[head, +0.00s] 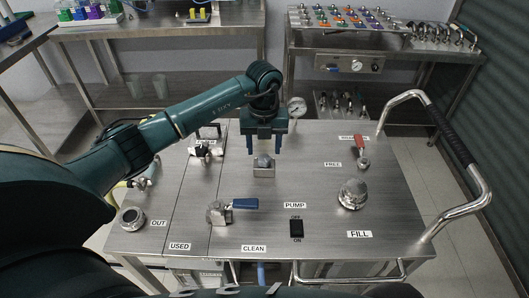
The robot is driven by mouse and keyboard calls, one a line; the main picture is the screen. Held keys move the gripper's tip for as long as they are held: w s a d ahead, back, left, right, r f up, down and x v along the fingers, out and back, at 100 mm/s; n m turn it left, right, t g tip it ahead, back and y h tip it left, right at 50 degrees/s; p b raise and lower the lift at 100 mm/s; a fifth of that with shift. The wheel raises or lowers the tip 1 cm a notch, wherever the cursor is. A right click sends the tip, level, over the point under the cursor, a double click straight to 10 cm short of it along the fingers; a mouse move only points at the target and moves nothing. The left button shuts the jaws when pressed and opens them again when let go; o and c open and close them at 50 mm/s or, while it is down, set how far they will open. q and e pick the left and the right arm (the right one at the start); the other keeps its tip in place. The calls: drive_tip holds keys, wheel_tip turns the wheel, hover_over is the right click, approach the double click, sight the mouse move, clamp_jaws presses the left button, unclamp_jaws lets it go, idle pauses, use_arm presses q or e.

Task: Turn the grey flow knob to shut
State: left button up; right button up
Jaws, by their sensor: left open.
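The grey flow knob (263,161) stands on a small square metal base near the middle of the steel skid top. My left gripper (266,148) is above the knob, pointing down, with its two fingers apart. The fingertips are close to the knob's top; I cannot tell whether they touch it. The gripper hides part of the knob's far side, and I cannot read the knob's setting. My right gripper is not in view.
The skid top (290,220) carries a blue-handled valve (240,203), a red-handled valve (361,146), a black pump switch (296,229), a fill cap (353,194) and a pressure gauge (297,107). A curved handrail (455,150) rises at the right. Steel benches stand behind.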

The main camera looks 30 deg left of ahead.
sight(264, 157)
use_arm(q)
drive_tip(key=shift+f, duration=1.8)
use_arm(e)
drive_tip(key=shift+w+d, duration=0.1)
use_arm(q)
drive_tip(key=shift+c, duration=0.5)
drive_tip(key=c, duration=0.9)
drive_tip(key=shift+w+f+m+b, duration=0.1)
drive_tip(key=shift+m+b, duration=0.45)
drive_tip(key=shift+m, duration=0.55)
drive_tip(key=shift+m+b, duration=0.4)
drive_tip(key=shift+m, duration=0.6)
drive_tip(key=shift+o, duration=0.2)
drive_tip(key=shift+m, duration=0.3)
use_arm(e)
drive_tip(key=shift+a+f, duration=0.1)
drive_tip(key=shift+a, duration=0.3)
